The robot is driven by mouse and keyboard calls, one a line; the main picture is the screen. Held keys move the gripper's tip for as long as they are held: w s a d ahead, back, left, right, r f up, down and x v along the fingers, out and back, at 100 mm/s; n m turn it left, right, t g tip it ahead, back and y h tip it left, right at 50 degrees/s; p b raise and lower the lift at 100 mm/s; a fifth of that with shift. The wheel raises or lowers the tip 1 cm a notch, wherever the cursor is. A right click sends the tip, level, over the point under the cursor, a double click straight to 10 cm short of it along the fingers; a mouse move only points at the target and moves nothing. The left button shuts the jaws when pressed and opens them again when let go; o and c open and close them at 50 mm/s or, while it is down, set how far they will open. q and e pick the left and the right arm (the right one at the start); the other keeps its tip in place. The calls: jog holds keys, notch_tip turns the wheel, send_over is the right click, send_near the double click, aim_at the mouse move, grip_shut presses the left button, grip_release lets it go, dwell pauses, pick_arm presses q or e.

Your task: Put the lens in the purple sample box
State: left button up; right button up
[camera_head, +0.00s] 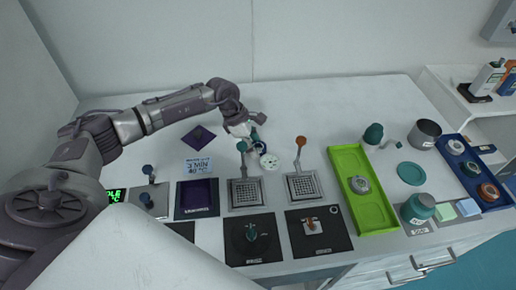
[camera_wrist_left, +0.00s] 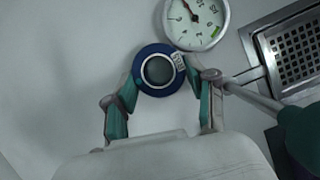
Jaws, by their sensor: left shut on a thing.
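The lens (camera_wrist_left: 158,71), a dark round glass in a blue ring with a pale inner rim, sits between the fingertips of my left gripper (camera_wrist_left: 160,88) in the left wrist view. The fingers are shut on its sides. In the head view my left gripper (camera_head: 250,142) is over the white table, to the right of and behind the purple sample box (camera_head: 197,198). The box is open, dark inside, with a label on its front. A purple lid (camera_head: 198,138) with a knob lies apart behind it. My right gripper is not in view.
A round gauge (camera_head: 269,161) is close beside the lens. Two mesh-topped plates (camera_head: 245,193) stand in front of my gripper. A sign (camera_head: 198,166) stands between box and lid. A green tray (camera_head: 345,165) is to the right. The back of the table is clear.

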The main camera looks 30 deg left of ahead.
pick_arm(q)
jog(key=c, duration=0.3)
notch_tip(320, 180, up, 9)
jog(key=shift+f+b, duration=0.1)
jog(key=shift+b, duration=1.05)
notch_tip(320, 180, up, 8)
jog(key=r+p, duration=0.1)
jog(key=p, duration=0.1)
jog(key=s+d+f+m+g+y, duration=0.1)
jog(key=s+d+f+m+g, duration=0.1)
jog(key=s+m, duration=0.3)
jog(key=s+d+f+m+g+y+b, duration=0.1)
jog(key=s+d+m, duration=0.4)
jog(key=m, duration=0.5)
jog(key=s+d+f+m+g+y+b, duration=0.1)
jog(key=s+d+f+m+g+y, duration=0.1)
jog(key=s+m, duration=0.5)
jog(key=shift+s+d+f+m+g, duration=0.1)
jog(key=shift+d+f+m+g, duration=0.55)
jog(key=shift+d+f, duration=0.45)
